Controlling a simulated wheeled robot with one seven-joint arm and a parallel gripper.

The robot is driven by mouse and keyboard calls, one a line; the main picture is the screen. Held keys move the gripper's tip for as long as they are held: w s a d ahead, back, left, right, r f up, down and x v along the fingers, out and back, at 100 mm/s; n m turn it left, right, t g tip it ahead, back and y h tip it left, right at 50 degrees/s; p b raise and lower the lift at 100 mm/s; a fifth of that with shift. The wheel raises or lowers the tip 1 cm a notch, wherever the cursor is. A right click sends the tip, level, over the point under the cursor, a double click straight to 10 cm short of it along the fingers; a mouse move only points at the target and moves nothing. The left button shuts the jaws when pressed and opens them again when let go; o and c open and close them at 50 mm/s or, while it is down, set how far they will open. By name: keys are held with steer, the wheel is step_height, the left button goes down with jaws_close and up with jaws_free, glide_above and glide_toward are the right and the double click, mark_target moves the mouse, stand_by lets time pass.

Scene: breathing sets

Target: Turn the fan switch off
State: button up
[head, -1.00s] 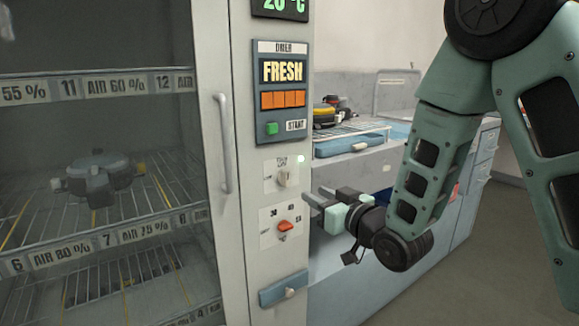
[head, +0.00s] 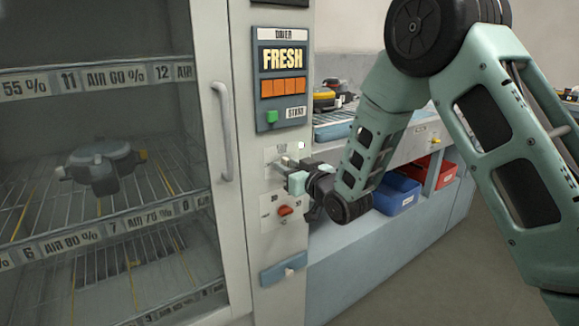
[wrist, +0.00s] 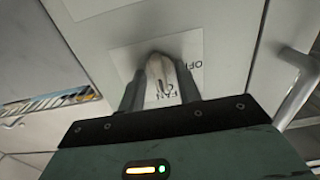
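The fan switch is a pale knob on a white label plate on the cabinet's front panel. In the wrist view the fan switch (wrist: 159,75) stands between my two dark fingers, with the letters OFF to its right and FAN under it. My gripper (wrist: 160,85) has a finger close against each side of the knob and looks shut on it. In the head view my gripper (head: 284,166) reaches the panel from the right and hides most of the knob. A small pale light (head: 301,145) sits just above the plate.
An orange-red switch (head: 285,211) lies just below my gripper. The START button (head: 272,117) and FRESH display are above. The glass door's handle (head: 222,130) is to the left. Blue (head: 397,194) and red (head: 445,175) bins sit under the counter at right.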

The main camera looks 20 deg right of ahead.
jaws_close()
steer(key=shift+b, duration=0.3)
steer(key=shift+a+f+n+b, duration=0.15)
steer(key=shift+n+b, duration=3.3)
steer(key=shift+n, duration=1)
steer(key=shift+a+f+n+b, duration=0.1)
steer(key=shift+n+b, duration=3.35)
steer(key=shift+n, duration=1)
steer(key=shift+s, duration=0.1)
jaws_free()
